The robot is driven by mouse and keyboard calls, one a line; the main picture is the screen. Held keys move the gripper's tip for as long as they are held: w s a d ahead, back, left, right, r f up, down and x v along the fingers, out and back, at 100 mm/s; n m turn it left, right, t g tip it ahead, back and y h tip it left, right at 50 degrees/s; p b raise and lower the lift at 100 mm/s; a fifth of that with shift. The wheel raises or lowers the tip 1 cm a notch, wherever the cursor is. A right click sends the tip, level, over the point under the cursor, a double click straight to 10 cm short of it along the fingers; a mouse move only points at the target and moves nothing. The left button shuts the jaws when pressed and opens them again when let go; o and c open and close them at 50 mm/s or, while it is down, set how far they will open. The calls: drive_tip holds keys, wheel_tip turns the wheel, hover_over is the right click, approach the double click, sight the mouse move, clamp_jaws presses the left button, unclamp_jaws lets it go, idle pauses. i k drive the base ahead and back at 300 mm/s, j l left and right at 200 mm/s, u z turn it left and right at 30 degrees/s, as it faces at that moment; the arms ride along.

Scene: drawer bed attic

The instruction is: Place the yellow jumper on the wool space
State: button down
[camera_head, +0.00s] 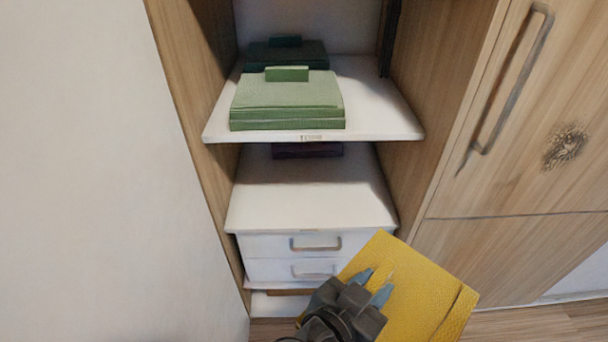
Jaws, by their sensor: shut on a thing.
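The yellow jumper (418,290) is a flat folded piece at the lower right of the head view. My gripper (372,286) is shut on its left part and holds it tilted, in front of the white drawers. No readable sign tells me which shelf is the wool space. The upper white shelf (385,118) has a small label on its front edge, too small to read. The lower white shelf (300,205), above the drawers, also has a small mark on its front edge.
A green folded stack (287,102) and a darker one (286,53) behind it sit on the upper shelf. A dark purple item (307,150) lies at the lower shelf's back; its front is bare. Two drawers (275,245) are shut. A wooden door (520,120) stands right.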

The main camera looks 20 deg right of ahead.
sight(322, 200)
drive_tip(key=i, duration=0.95)
